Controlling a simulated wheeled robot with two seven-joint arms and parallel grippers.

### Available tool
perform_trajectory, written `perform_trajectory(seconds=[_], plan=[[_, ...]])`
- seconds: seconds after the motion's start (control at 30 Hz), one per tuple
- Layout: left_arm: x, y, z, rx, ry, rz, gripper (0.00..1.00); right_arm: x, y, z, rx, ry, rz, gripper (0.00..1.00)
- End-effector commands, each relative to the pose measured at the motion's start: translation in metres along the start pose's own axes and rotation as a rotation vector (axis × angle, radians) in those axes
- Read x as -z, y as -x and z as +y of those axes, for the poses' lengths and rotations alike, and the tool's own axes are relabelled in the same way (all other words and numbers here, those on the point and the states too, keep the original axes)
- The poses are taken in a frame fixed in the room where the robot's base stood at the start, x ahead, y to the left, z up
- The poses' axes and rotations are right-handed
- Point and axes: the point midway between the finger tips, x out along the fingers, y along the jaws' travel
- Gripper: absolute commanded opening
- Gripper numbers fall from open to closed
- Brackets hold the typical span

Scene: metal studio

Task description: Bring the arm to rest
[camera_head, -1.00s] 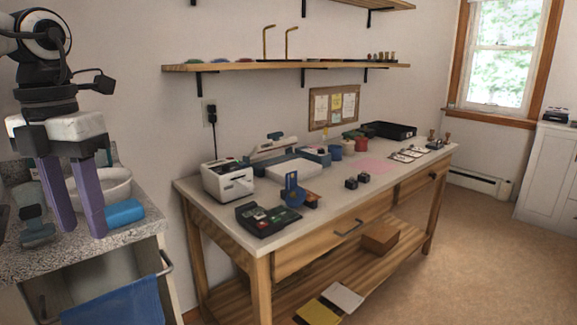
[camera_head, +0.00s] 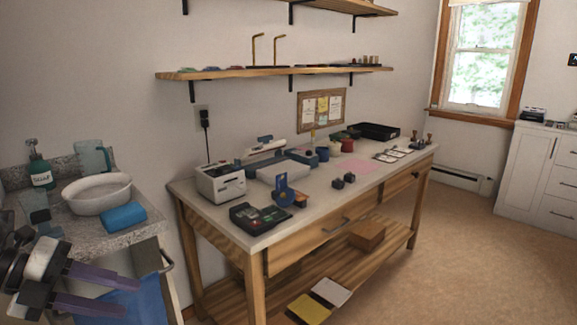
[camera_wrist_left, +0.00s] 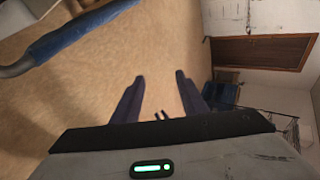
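My left gripper (camera_head: 118,294) is at the lower left of the head view, low in front of the grey stone counter (camera_head: 75,238). Its two purple fingers point right and are spread apart with nothing between them. In the left wrist view the fingers (camera_wrist_left: 157,100) are also apart, with bare floor (camera_wrist_left: 165,45) between and beyond them. The blue towel (camera_head: 146,300) hangs just beyond the gripper in the head view, partly covered by the fingers. My right gripper does not show.
A blue towel on a rail (camera_wrist_left: 85,28) crosses the wrist view's upper left. A white bowl (camera_head: 97,208), blue sponge (camera_head: 124,216) and soap bottle (camera_head: 40,168) stand on the counter.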

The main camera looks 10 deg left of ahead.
Motion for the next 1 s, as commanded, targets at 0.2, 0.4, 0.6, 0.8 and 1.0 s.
perform_trajectory(seconds=[0.2,0.4,0.6,0.8,1.0], plan=[[0.008,-0.04,0.057,0.299,0.436,-0.207,0.4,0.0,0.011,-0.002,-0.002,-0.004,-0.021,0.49],[0.04,-0.08,0.12,0.448,0.886,-0.393,0.4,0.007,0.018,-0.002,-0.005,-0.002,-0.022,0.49],[0.11,-0.133,0.171,0.487,1.375,-0.534,0.4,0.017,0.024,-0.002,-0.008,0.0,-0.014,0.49],[0.199,-0.188,0.184,0.431,1.817,-0.589,0.4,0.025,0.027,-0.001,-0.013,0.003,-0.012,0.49],[0.251,-0.218,0.175,0.368,2.047,-0.582,0.4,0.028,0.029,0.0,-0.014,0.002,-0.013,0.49]])
